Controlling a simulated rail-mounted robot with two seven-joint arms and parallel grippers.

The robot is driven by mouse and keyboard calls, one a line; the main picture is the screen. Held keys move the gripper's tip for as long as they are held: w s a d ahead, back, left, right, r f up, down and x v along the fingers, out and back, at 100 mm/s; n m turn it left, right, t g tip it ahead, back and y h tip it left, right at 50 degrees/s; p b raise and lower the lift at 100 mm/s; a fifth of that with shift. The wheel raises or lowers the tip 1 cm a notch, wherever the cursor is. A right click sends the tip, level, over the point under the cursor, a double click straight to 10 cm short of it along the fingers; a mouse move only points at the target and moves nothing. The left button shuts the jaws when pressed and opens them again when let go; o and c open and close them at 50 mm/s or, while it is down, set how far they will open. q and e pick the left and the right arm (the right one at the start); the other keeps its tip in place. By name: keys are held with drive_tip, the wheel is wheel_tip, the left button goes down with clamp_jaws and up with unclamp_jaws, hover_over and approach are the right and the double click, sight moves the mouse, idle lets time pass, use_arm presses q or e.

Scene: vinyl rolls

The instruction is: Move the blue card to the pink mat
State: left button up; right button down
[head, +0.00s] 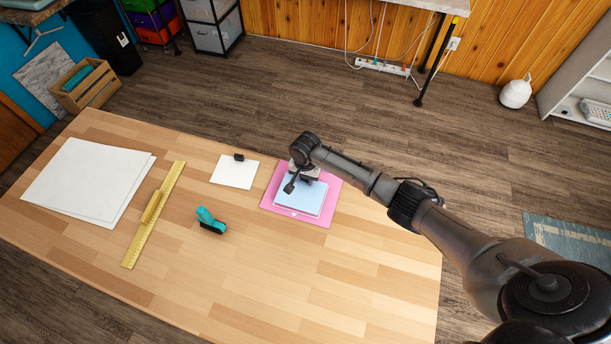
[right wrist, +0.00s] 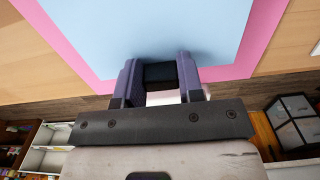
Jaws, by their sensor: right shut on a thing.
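The blue card (head: 301,198) is over the pink mat (head: 327,193), with pink showing around it. In the right wrist view, the blue card (right wrist: 185,22) fills the top middle, with the pink mat (right wrist: 68,45) along its sides. My right gripper (head: 300,172) is at the card's far edge. In the wrist view its fingers (right wrist: 159,75) are shut on a dark block at that edge, which appears to be the card's grip. I cannot tell whether the card touches the mat or hangs slightly above it. My left gripper is not in view.
A white card (head: 233,173) with a black grip lies left of the mat. A teal and black tool (head: 210,220), a yellow ruler (head: 152,214) and large white sheets (head: 88,180) lie farther left. The wooden table's (head: 250,290) front part is clear.

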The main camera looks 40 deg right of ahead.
drive_tip(key=shift+f, duration=0.3)
idle(0.4)
drive_tip(key=shift+f, duration=0.45)
drive_tip(key=shift+f, duration=0.1)
idle(0.5)
unclamp_jaws()
idle(0.7)
idle(0.3)
drive_tip(key=shift+r, duration=4.5)
